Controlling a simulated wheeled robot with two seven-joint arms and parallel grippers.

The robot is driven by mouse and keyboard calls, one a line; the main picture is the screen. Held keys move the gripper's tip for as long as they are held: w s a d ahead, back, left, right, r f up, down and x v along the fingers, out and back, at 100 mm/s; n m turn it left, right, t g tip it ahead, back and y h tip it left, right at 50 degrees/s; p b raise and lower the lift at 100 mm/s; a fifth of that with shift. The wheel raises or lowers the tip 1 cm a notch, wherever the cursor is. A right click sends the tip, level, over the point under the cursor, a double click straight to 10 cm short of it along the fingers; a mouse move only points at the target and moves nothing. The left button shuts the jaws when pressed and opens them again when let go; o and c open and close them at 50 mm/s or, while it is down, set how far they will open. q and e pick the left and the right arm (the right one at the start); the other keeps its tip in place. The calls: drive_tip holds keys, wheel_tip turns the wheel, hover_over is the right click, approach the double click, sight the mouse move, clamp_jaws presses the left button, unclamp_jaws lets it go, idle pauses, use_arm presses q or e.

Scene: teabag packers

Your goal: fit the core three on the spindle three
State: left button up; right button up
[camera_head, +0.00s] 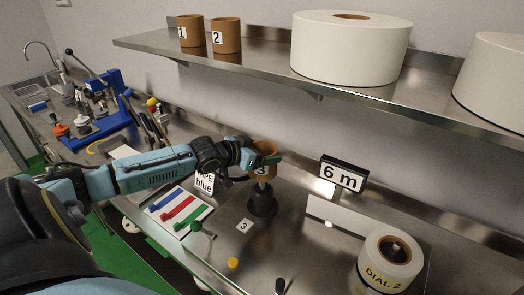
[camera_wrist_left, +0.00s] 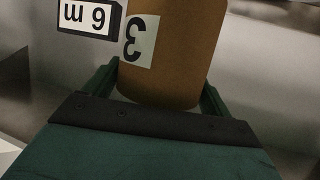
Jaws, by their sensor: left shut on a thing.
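Core three (camera_head: 264,160), a brown cardboard tube with a white label 3, is held by my left gripper (camera_head: 258,168). In the left wrist view core three (camera_wrist_left: 185,50) sits between the two green fingers of the gripper (camera_wrist_left: 158,90), its label to the left. In the head view the core is directly above a black-based spindle (camera_head: 262,203); a short pale length of post shows between them. I cannot tell whether the post is inside the core. A small label 3 (camera_head: 243,226) lies on the bench beside the spindle base. My right gripper is not in view.
Cores 1 (camera_head: 190,31) and 2 (camera_head: 226,35) and a large white roll (camera_head: 349,50) stand on the shelf (camera_head: 270,66) above. A "6 m" sign (camera_head: 342,174) stands to the right of the spindle. A DIAL 2 roll (camera_head: 390,264) is at lower right.

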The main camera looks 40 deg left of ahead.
use_arm(q)
drive_tip(key=f, duration=0.2)
drive_tip(key=b, duration=0.3)
hover_over(260, 189)
drive_tip(key=shift+w+d+f, duration=0.1)
drive_tip(key=shift+w+f, duration=0.1)
drive_tip(key=shift+f, duration=0.7)
drive_tip(key=shift+w+f, duration=0.15)
drive_tip(key=shift+f, duration=0.75)
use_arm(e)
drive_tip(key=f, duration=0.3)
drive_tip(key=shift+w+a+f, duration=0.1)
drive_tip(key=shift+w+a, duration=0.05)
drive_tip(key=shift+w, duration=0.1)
use_arm(q)
drive_tip(key=shift+p, duration=0.75)
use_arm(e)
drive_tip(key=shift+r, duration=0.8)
use_arm(q)
drive_tip(key=shift+f+b, duration=3.3)
drive_tip(key=shift+f, duration=1.5)
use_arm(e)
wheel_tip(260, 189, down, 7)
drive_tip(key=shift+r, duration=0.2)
use_arm(q)
drive_tip(key=o, duration=0.9)
